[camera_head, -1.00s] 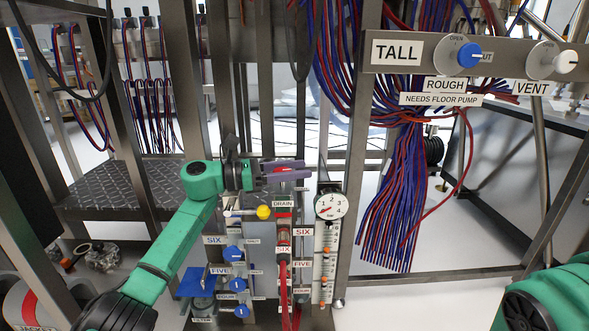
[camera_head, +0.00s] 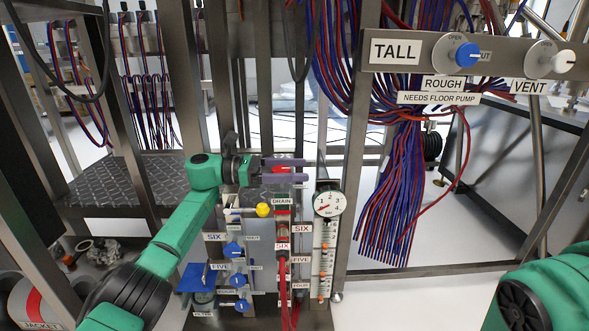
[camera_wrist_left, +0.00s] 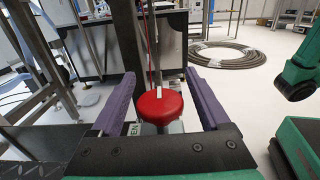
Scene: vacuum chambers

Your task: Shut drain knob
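The red round knob (camera_wrist_left: 160,106) with a white mark on top stands between my left gripper's two purple fingers in the left wrist view. A gap shows on each side of it. In the head view, red (camera_head: 281,169) shows between the fingers, above the DRAIN label (camera_head: 282,201), and the rest is covered. My left gripper (camera_head: 287,169) is open around the knob, and its spread fingers also show in the left wrist view (camera_wrist_left: 163,100). My right arm (camera_head: 545,300) enters at the lower right, but its gripper is out of view.
A yellow knob (camera_head: 264,210) and several blue valve handles (camera_head: 234,250) are just below the left gripper. A pressure gauge (camera_head: 328,203) stands close on the right. A steel post (camera_head: 358,130) and hanging red and blue tubes (camera_head: 395,200) are further right.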

